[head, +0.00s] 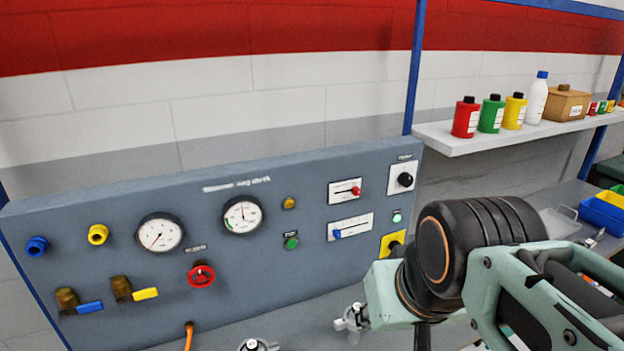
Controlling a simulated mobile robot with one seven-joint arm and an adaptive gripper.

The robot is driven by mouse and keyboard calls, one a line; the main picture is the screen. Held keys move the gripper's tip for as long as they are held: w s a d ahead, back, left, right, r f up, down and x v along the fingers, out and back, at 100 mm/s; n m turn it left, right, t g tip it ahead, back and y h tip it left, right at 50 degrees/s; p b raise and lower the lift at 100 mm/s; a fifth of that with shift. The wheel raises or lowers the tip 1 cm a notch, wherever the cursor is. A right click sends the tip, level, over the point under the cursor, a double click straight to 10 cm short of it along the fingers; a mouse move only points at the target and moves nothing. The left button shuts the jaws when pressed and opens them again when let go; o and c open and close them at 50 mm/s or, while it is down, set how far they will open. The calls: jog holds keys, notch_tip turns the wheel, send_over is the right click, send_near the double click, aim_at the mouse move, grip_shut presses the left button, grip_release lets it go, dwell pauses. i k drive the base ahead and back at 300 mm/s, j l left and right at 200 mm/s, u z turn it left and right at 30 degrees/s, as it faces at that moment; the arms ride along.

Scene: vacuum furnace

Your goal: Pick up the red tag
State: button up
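I cannot make out a red tag in the head view. My arm comes in from the lower right, with pale green links and a black ringed joint in front of the panel's right end. No gripper fingers show, so I cannot see whether the gripper holds anything.
A blue-grey control panel (110,220) has gauges, a red handwheel (201,275) and valves with blue and yellow handles. A shelf (455,143) at upper right holds red, green and yellow bottles, a white bottle and a cardboard box (566,104). Blue and yellow bins (605,212) stand at the right.

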aim_at(592, 110)
jog(key=z, duration=1.6)
jog(key=k+u, duration=0.1)
jog(key=u, duration=2.05)
jog(key=z, duration=2.1)
